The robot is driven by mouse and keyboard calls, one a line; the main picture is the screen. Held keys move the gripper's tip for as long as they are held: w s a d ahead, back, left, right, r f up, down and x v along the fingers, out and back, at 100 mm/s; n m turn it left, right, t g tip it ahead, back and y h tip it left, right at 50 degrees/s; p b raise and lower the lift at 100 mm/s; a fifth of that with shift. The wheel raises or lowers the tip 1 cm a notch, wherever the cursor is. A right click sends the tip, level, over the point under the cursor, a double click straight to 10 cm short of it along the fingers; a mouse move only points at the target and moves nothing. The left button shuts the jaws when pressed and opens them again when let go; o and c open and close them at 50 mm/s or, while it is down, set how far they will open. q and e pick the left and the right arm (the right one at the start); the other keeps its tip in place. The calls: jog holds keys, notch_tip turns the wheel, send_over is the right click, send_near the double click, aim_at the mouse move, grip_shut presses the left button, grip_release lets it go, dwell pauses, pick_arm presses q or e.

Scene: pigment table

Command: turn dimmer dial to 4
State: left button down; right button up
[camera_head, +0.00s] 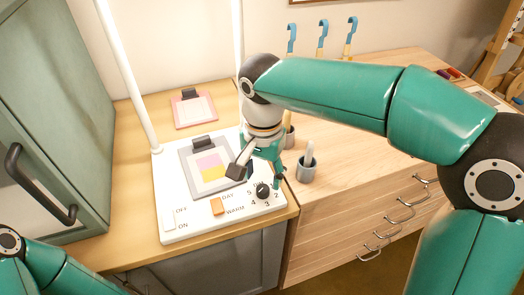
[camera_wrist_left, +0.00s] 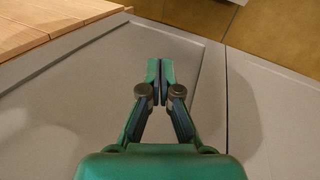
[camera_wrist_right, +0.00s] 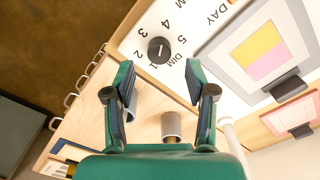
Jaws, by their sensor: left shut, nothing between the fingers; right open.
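The dimmer dial (camera_head: 263,190) is a small black round knob on the front right of a white panel (camera_head: 170,237), with printed numbers around it. In the right wrist view the dial (camera_wrist_right: 159,50) shows a pale mark; I cannot tell for sure which number it points at. My right gripper (camera_head: 257,176) is open above the dial's corner of the panel. In its wrist view the open fingers (camera_wrist_right: 159,70) frame the dial from below, with nothing between them. My left gripper (camera_wrist_left: 160,68) is shut and empty, in front of a grey cabinet front.
An orange WARM/DAY switch (camera_head: 217,206) and a white ON/OFF switch (camera_head: 169,221) sit left of the dial. A grey-framed colour card (camera_head: 187,180) lies behind. A grey cup (camera_head: 306,173) stands right of the panel. A green cabinet (camera_head: 50,110) borders the left.

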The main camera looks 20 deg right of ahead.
aim_at(262, 187)
notch_tip(262, 187, up, 8)
jog(key=shift+f, duration=0.2)
dwell(0.5)
